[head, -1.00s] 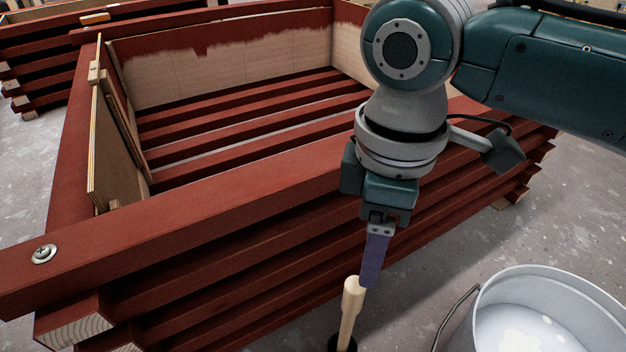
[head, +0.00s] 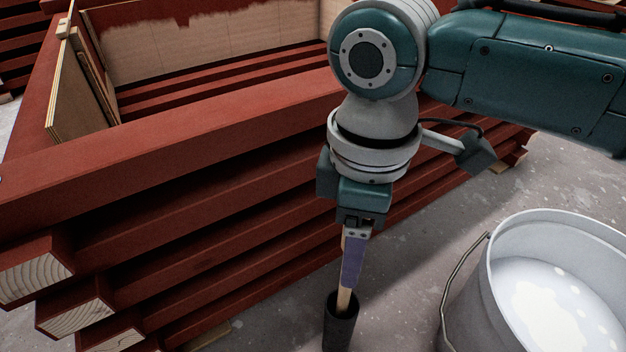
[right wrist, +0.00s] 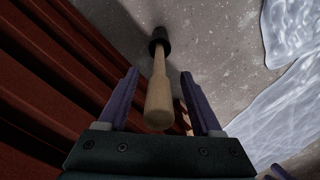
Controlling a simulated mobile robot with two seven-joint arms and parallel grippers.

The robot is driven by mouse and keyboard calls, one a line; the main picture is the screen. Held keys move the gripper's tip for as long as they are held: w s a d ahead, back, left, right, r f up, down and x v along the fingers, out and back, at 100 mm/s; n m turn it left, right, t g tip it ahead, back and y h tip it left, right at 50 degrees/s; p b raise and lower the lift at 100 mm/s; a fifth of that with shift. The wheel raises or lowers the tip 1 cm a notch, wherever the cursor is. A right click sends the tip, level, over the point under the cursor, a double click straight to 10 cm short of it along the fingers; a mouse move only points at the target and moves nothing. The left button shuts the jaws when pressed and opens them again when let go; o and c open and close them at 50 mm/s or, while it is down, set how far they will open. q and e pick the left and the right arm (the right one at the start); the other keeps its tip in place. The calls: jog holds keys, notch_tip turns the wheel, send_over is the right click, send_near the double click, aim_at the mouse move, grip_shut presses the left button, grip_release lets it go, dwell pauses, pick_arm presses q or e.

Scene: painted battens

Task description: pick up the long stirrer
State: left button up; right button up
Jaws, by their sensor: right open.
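The stirrer is a pale wooden rod (head: 344,299) standing upright with its lower end in a dark cylindrical holder (head: 341,326). In the right wrist view the rod's thick rounded end (right wrist: 159,108) lies between the two purple fingers, with the dark holder (right wrist: 158,38) beyond it. My right gripper (head: 350,286) points down at the rod and hides part of it in the head view. It is open, with a gap on each side of the rod in the right wrist view (right wrist: 160,75).
A stack of red-painted battens (head: 190,166) forms a frame just left of and behind the rod. A white bucket (head: 484,300) holding pale liquid (head: 545,300) stands at right, its wire handle (head: 462,285) toward the gripper. Grey speckled floor (head: 420,260) lies between.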

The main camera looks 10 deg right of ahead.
jog(key=shift+r, duration=0.1)
jog(key=shift+c, duration=0.3)
grip_shut()
